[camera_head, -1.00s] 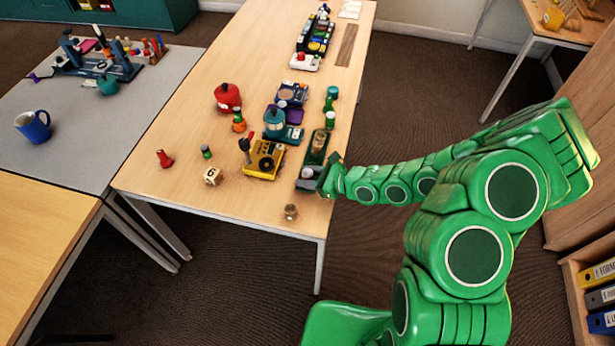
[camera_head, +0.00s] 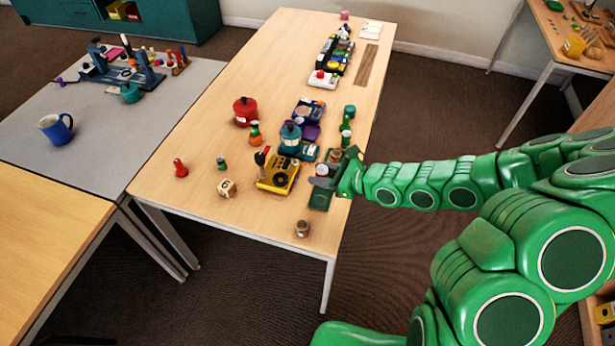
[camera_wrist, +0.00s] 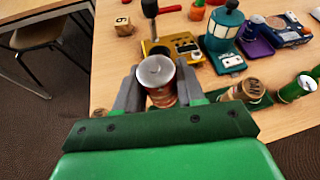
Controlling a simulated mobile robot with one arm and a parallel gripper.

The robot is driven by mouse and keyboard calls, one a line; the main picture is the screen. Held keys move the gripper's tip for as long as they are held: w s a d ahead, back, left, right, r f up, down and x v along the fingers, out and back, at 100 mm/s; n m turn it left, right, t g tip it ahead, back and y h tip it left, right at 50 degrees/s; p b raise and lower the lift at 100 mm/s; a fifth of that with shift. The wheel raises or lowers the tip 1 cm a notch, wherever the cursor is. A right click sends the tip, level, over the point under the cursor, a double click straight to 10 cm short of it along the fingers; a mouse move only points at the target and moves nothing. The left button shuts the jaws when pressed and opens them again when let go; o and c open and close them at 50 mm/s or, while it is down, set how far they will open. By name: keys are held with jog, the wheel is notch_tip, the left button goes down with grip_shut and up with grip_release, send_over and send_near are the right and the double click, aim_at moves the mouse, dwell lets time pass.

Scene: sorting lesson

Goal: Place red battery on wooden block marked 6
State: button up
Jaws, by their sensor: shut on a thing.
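My gripper (camera_wrist: 160,88) is shut on a cylinder with a silver top and copper-red side, apparently the red battery (camera_wrist: 162,84). It is upright between the grey fingers. In the head view my gripper (camera_head: 330,178) is at the table's right edge, with the battery's silver top (camera_head: 322,170) above the green tray (camera_head: 320,200). The wooden block marked 6 (camera_head: 227,187) lies to the left on the table, with nothing on it. The block also shows at the upper left of the wrist view (camera_wrist: 123,26).
A yellow toy machine (camera_head: 277,175) with a dark upright knob stands between my gripper and the block. A small red peg (camera_head: 180,168) and green cylinder (camera_head: 221,164) are near the block. A small brown jar (camera_head: 302,228) is at the near edge. Table around the block is mostly clear.

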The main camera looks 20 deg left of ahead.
jog(key=shift+r, duration=0.2)
notch_tip(320, 180, up, 7)
jog(key=shift+f, duration=0.1)
jog(key=a, duration=1.5)
send_over(226, 184)
jog(key=shift+m+g, duration=0.3)
jog(key=shift+m, duration=0.1)
jog(key=shift+f, duration=6.5)
jog(key=shift+f, duration=0.15)
jog(key=o, duration=1.1)
